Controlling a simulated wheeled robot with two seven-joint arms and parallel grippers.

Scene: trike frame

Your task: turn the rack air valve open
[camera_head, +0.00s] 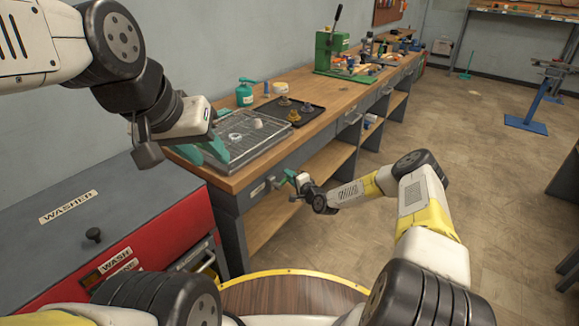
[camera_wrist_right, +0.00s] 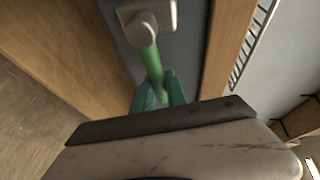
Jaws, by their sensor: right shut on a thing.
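The rack air valve shows in the right wrist view as a grey metal body (camera_wrist_right: 143,24) with a green lever (camera_wrist_right: 149,62) on a grey panel. My right gripper (camera_wrist_right: 159,88) is shut on the free end of the green lever. In the head view my right gripper (camera_head: 288,178) is at the front face of the workbench, below its top edge, and largely hides the valve. My left gripper (camera_head: 204,150) hangs over the near left corner of the bench beside the wire rack, with its teal fingers apart and nothing visible between them.
The wooden workbench (camera_head: 230,181) carries a wire rack on a tray (camera_head: 246,150), a dark tray (camera_head: 306,114) with small parts, a teal can (camera_head: 245,95) and a green press (camera_head: 328,52). A red and grey washer (camera_head: 120,225) stands at left. Floor (camera_head: 480,150) is open at right.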

